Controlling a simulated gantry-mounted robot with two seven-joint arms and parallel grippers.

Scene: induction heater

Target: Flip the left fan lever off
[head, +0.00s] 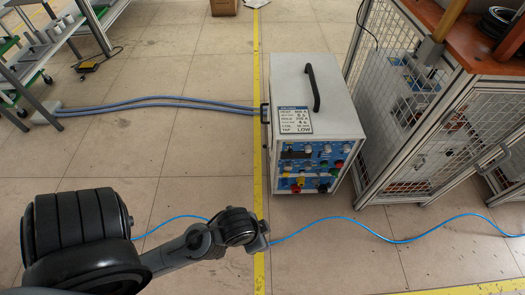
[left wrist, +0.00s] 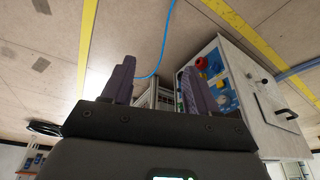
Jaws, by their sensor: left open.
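The induction heater (head: 315,95) is a white box with a black top handle. Its blue front control panel (head: 313,165) carries several coloured knobs and buttons. I cannot make out the left fan lever among them. My left gripper (head: 258,241) is in front of the heater, apart from the panel, and its fingers are hard to see from the head. In the left wrist view, the open gripper (left wrist: 157,85) has nothing between its fingers. The panel (left wrist: 212,72) appears tilted beyond the right finger, with a red knob visible. My right gripper is not in view.
A wire-mesh cage bench (head: 435,130) stands right of the heater. A blue cable (head: 350,219) runs across the floor in front.

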